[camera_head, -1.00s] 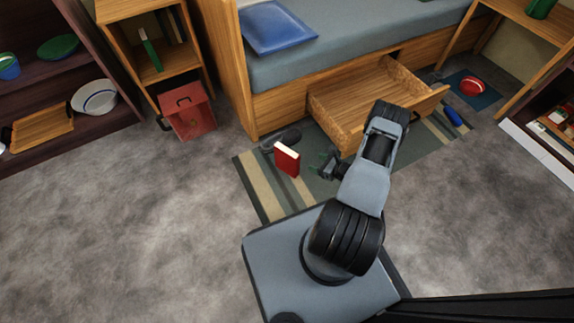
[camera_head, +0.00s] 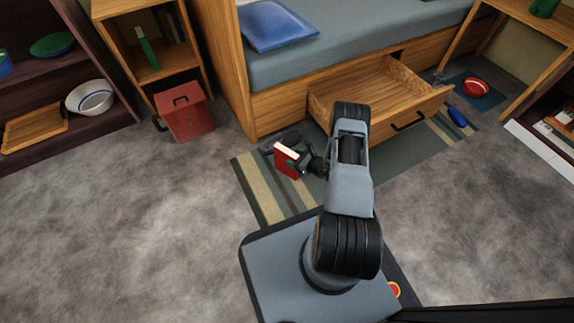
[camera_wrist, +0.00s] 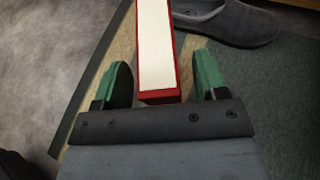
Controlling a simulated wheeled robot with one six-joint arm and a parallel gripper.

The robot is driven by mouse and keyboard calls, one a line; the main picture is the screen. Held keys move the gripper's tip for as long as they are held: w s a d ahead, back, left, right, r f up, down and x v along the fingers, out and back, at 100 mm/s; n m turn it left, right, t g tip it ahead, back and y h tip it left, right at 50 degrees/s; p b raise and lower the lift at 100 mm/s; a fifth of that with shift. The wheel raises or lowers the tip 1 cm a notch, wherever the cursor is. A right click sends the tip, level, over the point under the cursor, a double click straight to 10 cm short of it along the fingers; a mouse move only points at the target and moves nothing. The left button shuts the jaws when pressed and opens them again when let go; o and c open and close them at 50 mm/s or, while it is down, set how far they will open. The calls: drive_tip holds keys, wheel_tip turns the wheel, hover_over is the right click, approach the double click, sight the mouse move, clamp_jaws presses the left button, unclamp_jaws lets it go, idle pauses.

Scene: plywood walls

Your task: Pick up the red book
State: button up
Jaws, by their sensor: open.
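The red book (camera_head: 284,164) stands upright on the striped rug, in front of the bed's drawer. In the wrist view the book (camera_wrist: 143,98) shows its white page edge and thin red cover edges, pointing away from me. My gripper (camera_head: 299,166) is at the book's right side in the head view. In the wrist view my gripper (camera_wrist: 163,82) is open, with one green fingertip to the left of the book and one to the right. A gap shows on each side, and the book's near end reaches between the fingertips.
A grey slipper (camera_wrist: 228,24) lies just beyond the book. The open wooden drawer (camera_head: 375,97) juts from the bed at the right of my arm. A red box (camera_head: 186,112) stands at the left, a blue object (camera_head: 457,117) at the right. The carpet at left is clear.

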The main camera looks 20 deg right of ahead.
drive_tip(key=shift+w+a+f, duration=0.2)
drive_tip(key=shift+w+a, duration=0.1)
drive_tip(key=shift+w, duration=0.2)
drive_tip(key=shift+c, duration=0.2)
clamp_jaws()
